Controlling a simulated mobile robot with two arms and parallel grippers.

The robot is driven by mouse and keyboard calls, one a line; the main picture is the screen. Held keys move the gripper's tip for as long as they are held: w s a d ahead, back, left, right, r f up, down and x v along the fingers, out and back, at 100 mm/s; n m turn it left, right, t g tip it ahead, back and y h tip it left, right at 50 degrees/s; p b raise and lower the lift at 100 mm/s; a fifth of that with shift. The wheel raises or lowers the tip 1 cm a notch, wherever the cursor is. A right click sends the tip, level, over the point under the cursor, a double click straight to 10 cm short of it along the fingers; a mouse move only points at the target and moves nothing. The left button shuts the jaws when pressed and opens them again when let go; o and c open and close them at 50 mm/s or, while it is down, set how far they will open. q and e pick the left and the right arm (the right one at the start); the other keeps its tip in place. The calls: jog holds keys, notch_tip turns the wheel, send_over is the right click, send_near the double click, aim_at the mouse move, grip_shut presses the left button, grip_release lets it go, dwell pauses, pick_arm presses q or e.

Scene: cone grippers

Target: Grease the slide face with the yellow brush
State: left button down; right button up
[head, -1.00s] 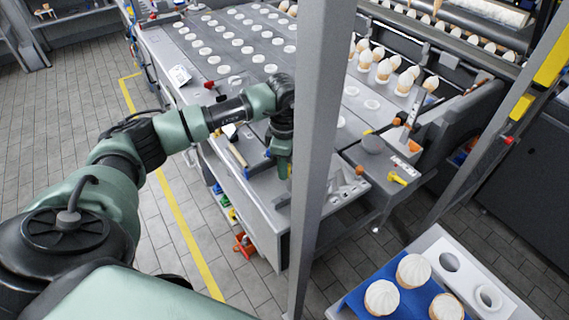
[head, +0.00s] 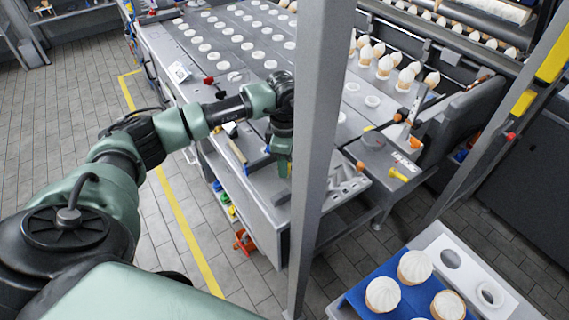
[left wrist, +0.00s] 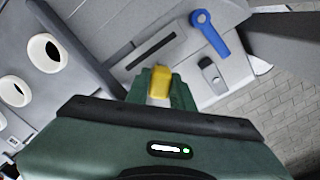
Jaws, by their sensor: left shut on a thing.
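My left gripper (head: 283,160) points down over the grey side bench of the machine, just left of the upright post. In the left wrist view its green fingers (left wrist: 160,94) are shut on a yellow block-shaped piece (left wrist: 160,82), which appears to be the yellow brush. Its bristles are hidden. Beyond the fingers lies a grey plate (left wrist: 180,75) with a dark slot (left wrist: 152,50). I cannot tell for sure which surface is the slide face, or whether the brush touches it. My right gripper is not in view.
A grey post (head: 318,130) stands close to the gripper's right. A blue wrench (left wrist: 210,34) lies on the grey surface. A yellow-handled item (head: 398,174) lies on the bench right of the post. A tray (head: 462,238) with cream-topped cones stands at lower right.

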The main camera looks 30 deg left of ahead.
pick_arm(q)
jog(key=shift+f+b, duration=0.45)
jog(key=shift+f, duration=0.1)
